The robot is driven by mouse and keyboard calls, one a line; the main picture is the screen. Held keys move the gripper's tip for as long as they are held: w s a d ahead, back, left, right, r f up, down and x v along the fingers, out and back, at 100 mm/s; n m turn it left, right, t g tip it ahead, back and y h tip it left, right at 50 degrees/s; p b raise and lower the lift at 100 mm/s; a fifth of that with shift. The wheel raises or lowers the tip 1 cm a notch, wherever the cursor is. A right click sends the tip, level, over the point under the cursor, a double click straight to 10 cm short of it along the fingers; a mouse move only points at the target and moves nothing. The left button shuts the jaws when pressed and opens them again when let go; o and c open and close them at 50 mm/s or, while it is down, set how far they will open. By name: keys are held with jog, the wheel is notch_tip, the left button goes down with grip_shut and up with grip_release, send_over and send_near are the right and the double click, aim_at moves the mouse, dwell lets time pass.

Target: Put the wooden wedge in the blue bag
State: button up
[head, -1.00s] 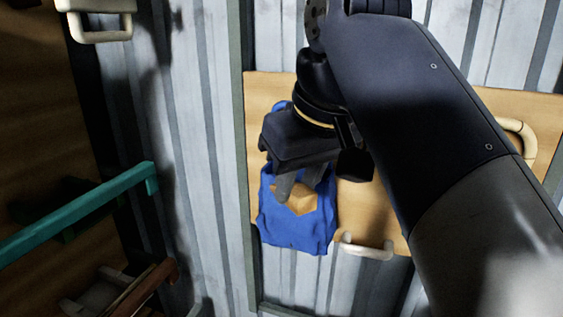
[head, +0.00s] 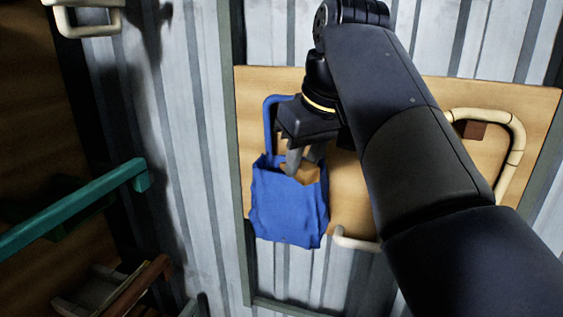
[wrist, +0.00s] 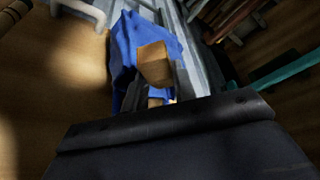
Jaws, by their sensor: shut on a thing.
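The blue bag (head: 288,210) hangs by a blue strap on an upright wooden board, left of its middle. My gripper (head: 302,163) points down at the bag's mouth and is shut on the tan wooden wedge (head: 308,173). The front edge of the bag hides the wedge's lower part in the head view, so the wedge appears partly inside the mouth. In the wrist view the wedge (wrist: 154,64) shows against the blue cloth of the bag (wrist: 123,58). How deep the wedge sits cannot be told.
The wooden board (head: 355,205) is fixed on a corrugated metal wall. A bent rattan handle (head: 515,150) is at its right, and a pale handle (head: 352,241) is low beside the bag. A teal bar (head: 80,205) juts out at the left.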

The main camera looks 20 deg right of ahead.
jog(key=shift+w+d+f, duration=0.15)
jog(key=shift+w+d, duration=0.75)
jog(key=shift+w, duration=0.3)
jog(key=shift+w+d+f, duration=0.15)
jog(key=shift+w+d, duration=0.7)
jog(key=shift+w, duration=0.35)
jog(key=o, duration=1)
jog(key=shift+v, duration=3.75)
jog(key=shift+f, duration=0.1)
jog(key=f, duration=0.2)
jog(key=a+f, duration=0.1)
jog(key=f, duration=0.1)
jog(key=a+f, duration=0.1)
jog(key=f, duration=0.1)
jog(key=shift+w+f, duration=0.25)
jog(key=shift+w, duration=0.15)
jog(key=shift+s+a, duration=0.3)
jog(key=shift+s, duration=0.05)
